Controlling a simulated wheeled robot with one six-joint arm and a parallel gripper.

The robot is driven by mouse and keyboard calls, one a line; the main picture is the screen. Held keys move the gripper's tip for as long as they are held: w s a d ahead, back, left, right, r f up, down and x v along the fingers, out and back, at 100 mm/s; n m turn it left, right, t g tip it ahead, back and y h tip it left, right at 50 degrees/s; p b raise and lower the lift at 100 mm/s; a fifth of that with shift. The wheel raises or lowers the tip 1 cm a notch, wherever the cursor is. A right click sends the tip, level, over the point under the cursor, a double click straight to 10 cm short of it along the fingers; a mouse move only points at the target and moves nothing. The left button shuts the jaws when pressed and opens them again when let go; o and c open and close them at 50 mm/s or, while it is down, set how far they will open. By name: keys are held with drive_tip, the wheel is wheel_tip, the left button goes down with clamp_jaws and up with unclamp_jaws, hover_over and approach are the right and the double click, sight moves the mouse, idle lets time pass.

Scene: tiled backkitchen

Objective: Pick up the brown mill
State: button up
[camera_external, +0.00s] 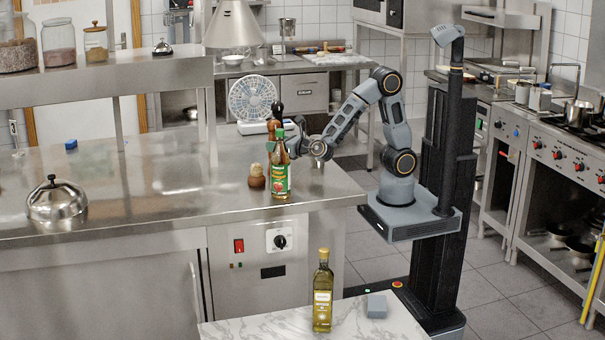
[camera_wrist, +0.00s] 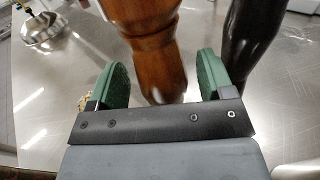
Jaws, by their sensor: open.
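The brown mill (camera_wrist: 152,45) is turned wood and stands between the two green finger pads of my gripper (camera_wrist: 162,75) in the wrist view. The pads are apart, with a visible gap on each side of the mill. In the outside view, the top of the brown mill (camera_external: 273,125) shows behind a bottle with a red and green label (camera_external: 280,178). That bottle hides its lower part and some of my gripper (camera_external: 286,142). A black mill (camera_wrist: 250,35) stands right of the brown one in the wrist view, just outside the right pad.
The steel counter (camera_external: 150,185) is mostly clear to the left. A small brown jar (camera_external: 257,177) stands beside the labelled bottle. A fan (camera_external: 252,98) is behind. A metal dome (camera_external: 56,200) sits far left. An oil bottle (camera_external: 322,292) stands on the front marble table.

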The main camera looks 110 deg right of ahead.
drive_tip(key=shift+w+d, duration=0.5)
drive_tip(key=shift+w, duration=0.05)
